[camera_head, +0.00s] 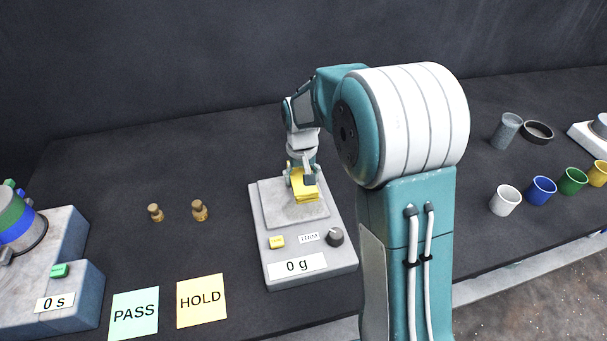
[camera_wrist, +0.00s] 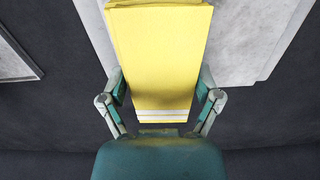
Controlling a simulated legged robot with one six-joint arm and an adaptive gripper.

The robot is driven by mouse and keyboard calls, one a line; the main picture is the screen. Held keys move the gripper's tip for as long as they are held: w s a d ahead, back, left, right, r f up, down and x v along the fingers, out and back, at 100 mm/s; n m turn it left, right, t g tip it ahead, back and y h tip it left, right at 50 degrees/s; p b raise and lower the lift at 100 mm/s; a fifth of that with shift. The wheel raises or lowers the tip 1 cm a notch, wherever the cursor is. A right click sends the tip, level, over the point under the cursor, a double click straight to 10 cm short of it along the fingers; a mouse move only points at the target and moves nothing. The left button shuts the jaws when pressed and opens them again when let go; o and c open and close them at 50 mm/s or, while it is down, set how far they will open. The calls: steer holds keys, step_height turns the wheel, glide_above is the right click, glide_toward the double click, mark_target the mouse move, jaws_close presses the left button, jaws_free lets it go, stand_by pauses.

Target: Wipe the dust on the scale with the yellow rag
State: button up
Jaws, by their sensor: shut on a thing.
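The yellow rag (camera_head: 304,187) is a folded block held in my gripper (camera_head: 303,176) over the pan of the scale (camera_head: 267,225). In the wrist view my gripper (camera_wrist: 161,92) is shut on the rag (camera_wrist: 160,65), with one finger at each side. The scale is a grey box with a raised pale plate, a knob and a display reading 0 g. The scale plate (camera_wrist: 265,30) shows behind the rag in the wrist view. I cannot tell whether the rag touches the plate. No dust can be made out on the visible plate.
Two small brass weights (camera_head: 199,210) stand left of the scale. PASS (camera_head: 135,313) and HOLD (camera_head: 202,300) cards lie at the front left. A machine (camera_head: 50,260) reading 0 s is at far left. Several coloured cups (camera_head: 540,190) stand at right.

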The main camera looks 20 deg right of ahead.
mark_target(294, 184)
steer(key=shift+s+a, duration=1.05)
steer(key=shift+a, duration=0.2)
steer(key=shift+s+a+f, duration=0.15)
steer(key=shift+s+a, duration=0.5)
steer(key=shift+a, duration=0.1)
steer(key=shift+s+d, duration=0.1)
steer(key=shift+d, duration=2.6)
steer(key=shift+w+a, duration=0.15)
steer(key=shift+a, duration=1.05)
steer(key=shift+w+a, duration=0.1)
steer(key=shift+a, duration=1.05)
steer(key=shift+s+a, duration=0.1)
steer(key=shift+a, duration=0.35)
steer(key=shift+r, duration=0.25)
steer(key=shift+r, duration=2.45)
